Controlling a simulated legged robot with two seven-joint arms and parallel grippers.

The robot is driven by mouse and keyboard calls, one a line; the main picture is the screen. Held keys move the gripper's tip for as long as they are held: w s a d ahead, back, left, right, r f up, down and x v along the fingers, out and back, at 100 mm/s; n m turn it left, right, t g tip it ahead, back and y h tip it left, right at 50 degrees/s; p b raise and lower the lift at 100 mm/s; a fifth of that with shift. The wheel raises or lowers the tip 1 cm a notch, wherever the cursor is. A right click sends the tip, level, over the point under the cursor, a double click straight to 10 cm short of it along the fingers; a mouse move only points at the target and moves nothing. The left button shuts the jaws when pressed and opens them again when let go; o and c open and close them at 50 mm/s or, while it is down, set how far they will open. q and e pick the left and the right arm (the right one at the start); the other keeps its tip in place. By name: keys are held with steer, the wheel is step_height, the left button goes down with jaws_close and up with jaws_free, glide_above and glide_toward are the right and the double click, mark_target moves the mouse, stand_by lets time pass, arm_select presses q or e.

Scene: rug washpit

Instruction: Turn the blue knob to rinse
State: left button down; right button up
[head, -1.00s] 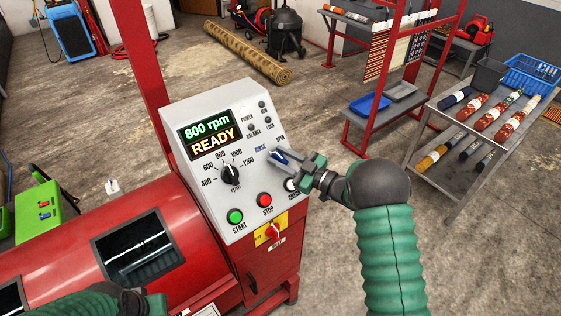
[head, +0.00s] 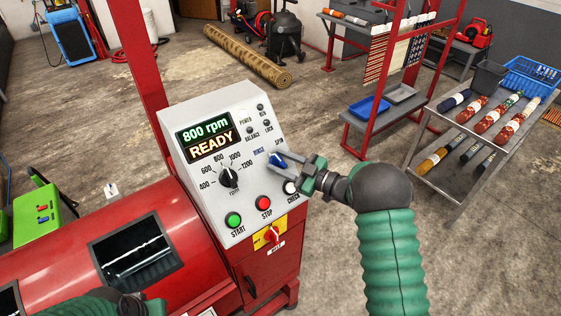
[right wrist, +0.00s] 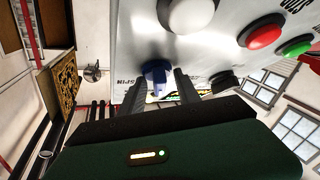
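The blue knob (head: 277,159) is on the sloping grey control panel (head: 213,107), between the RINSE label on its left and the SPIN label above right. My right gripper (head: 281,162) reaches in from the right, with its fingers apart at the knob. In the right wrist view, the knob (right wrist: 157,71) shows between the two finger tips (right wrist: 160,86), with one finger on each side. Firm contact cannot be made out. The knob's exact pointing is hard to read. The display says 800 rpm READY. My left gripper (head: 132,303) is partly in view at the bottom left, its fingers unclear.
Close by on the panel are the black rpm dial (head: 228,177), green START button (head: 233,219), red STOP button (head: 263,202) and white CHECK button (head: 290,187). A red-yellow switch (head: 270,236) is below. A rack (head: 460,150) stands right; floor between is clear.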

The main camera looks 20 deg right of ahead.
stand_by(0.3)
steer(key=b+v, duration=0.2)
steer(key=v, duration=1.4)
steer(key=shift+s+d+f, duration=0.2)
steer(key=shift+s+d, duration=0.05)
steer(key=w+m+t+h, duration=0.1)
steer(key=w+m+h, duration=0.3)
steer(key=w+h, duration=0.2)
steer(key=s+a+f+m+g+h, duration=0.2)
steer(key=s+a+f+m+g, duration=0.1)
steer(key=s, duration=0.5)
steer(key=s+a+f+m+g+h, duration=0.1)
steer(key=s+a+f+m+g, duration=0.2)
steer(key=s, duration=0.5)
steer(key=s+a+f+m+g+h, duration=0.2)
steer(key=s+a+f+g, duration=0.2)
steer(key=s, duration=0.5)
steer(key=shift+a+f+m+g+h, duration=0.35)
steer(key=shift+f+g, duration=0.3)
steer(key=shift+g, duration=0.25)
